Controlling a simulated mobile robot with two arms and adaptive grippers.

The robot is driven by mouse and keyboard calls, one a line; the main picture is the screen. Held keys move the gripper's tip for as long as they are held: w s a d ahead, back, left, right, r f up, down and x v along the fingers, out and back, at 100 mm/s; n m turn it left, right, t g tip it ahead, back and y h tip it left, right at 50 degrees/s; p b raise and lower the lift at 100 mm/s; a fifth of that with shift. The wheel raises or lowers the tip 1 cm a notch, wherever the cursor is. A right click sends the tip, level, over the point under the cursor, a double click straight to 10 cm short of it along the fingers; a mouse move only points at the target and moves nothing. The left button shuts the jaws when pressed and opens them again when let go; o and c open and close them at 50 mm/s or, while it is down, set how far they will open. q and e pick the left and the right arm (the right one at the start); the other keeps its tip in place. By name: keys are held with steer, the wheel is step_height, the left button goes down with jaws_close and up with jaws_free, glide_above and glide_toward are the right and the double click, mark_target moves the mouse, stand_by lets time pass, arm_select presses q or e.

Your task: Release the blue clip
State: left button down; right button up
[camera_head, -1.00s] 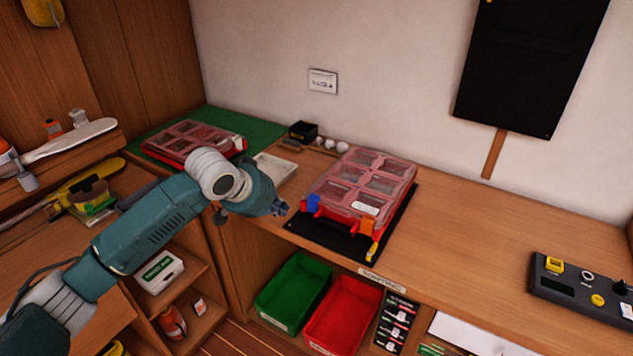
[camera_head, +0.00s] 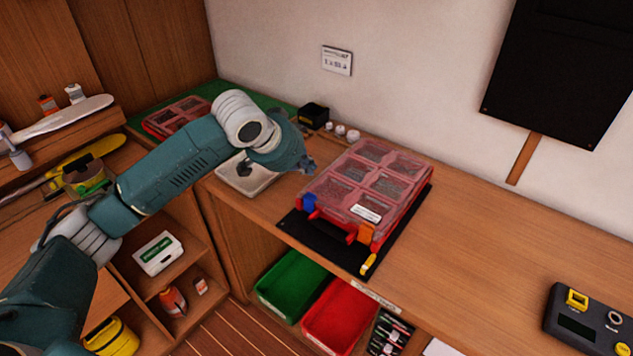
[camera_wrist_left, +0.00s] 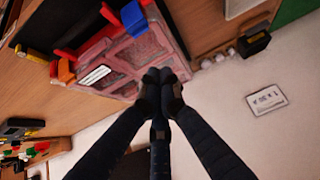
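The blue clip (camera_head: 309,203) is on the front-left edge of a red case with a clear lid (camera_head: 397,153) on the workbench. It also shows near the top of the left wrist view (camera_wrist_left: 133,17). An orange clip (camera_head: 366,233) is on the same front edge, to the right. My left gripper (camera_head: 309,168) is by the case's left side, behind the blue clip and apart from it. In the left wrist view its dark fingers (camera_wrist_left: 161,82) come together with nothing visible between them, in front of the lid. My right gripper is not in view.
The case rests on a black mat (camera_head: 318,240). A pale tray (camera_head: 240,182) and a small black box (camera_head: 314,114) are on the bench to the left and behind. A second red case (camera_head: 172,116) lies on a green mat. The bench to the right has free room.

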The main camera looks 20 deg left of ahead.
mark_target(319, 189)
arm_select(q)
steer(key=p+x, duration=0.2)
steer(key=x, duration=0.7)
steer(key=shift+w+d+f, duration=0.15)
steer(key=shift+w+f, duration=0.05)
steer(key=shift+f, duration=0.05)
steer(key=s+p, duration=0.1)
steer(key=s+a+p, duration=0.1)
steer(key=s, duration=0.1)
steer(key=shift+s+a+p, duration=0.1)
steer(key=shift+a+p, duration=0.1)
steer(key=shift+p, duration=0.15)
steer(key=shift+s, duration=0.3)
steer(key=shift+f, duration=0.1)
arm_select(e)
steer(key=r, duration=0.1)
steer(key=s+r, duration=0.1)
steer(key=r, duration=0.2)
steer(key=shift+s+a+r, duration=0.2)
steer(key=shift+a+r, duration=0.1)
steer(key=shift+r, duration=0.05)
arm_select(q)
steer(key=shift+w, duration=0.15)
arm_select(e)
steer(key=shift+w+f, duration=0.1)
